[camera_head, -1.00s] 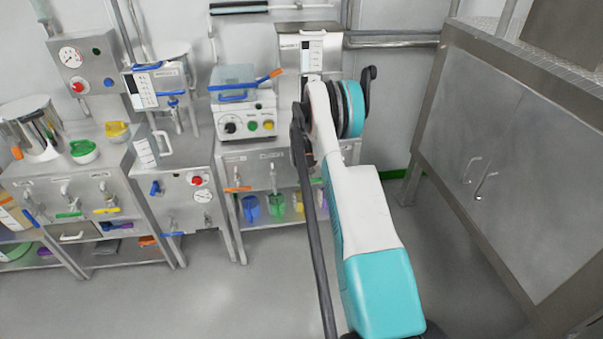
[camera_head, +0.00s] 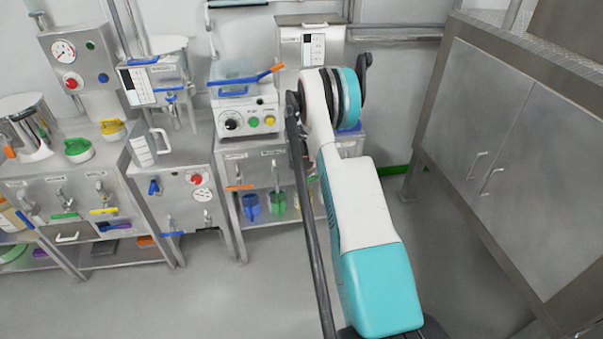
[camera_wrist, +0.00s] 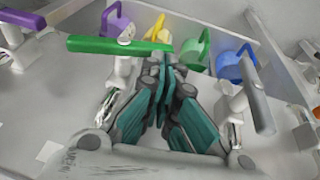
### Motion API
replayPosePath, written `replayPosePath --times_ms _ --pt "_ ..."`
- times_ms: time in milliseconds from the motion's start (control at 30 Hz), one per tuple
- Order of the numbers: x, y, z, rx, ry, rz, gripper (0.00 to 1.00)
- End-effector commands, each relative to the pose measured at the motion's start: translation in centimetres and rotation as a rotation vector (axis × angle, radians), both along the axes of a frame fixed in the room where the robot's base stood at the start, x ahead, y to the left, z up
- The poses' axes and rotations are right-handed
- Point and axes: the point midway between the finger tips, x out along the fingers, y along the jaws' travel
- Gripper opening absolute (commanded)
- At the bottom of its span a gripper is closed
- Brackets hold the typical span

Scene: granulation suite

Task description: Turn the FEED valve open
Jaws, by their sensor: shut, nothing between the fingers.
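The FEED label cannot be read in either view, so I cannot tell which valve it marks. In the wrist view, a valve with a long green lever (camera_wrist: 105,45) is left of my gripper (camera_wrist: 165,62), and one with a grey lever (camera_wrist: 257,95) is to the right. My gripper is shut and empty between them, with no clear contact with either. In the head view, a bench valve with an orange lever (camera_head: 240,187) and a second valve (camera_head: 276,177) show left of my arm. My arm hides the bench's right part and my fingertips.
Blue (camera_head: 250,206) and green (camera_head: 278,204) jugs stand on the shelf below the bench valves; purple (camera_wrist: 117,20) and yellow (camera_wrist: 157,28) ones also show. A control box (camera_head: 246,116) sits above. A steel cabinet (camera_head: 490,170) is at right. Floor at left is clear.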

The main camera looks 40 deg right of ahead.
Motion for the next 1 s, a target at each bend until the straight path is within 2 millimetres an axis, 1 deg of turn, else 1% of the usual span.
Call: replayPosePath --times_ms 33,200,600,700,1000 --pt "0.1 0.2 -0.5 0.0 0.0 0.0 0.0" --pt "0.2 0.4 -1.3 0.0 0.0 0.001 0.0" --pt "0.4 0.7 -2.6 0.0 0.0 0.0 0.0" --pt "0.5 0.9 -2.8 -0.065 0.04 0.003 0.0" --pt "0.4 0.6 -3.3 -0.233 0.143 -0.001 0.0"
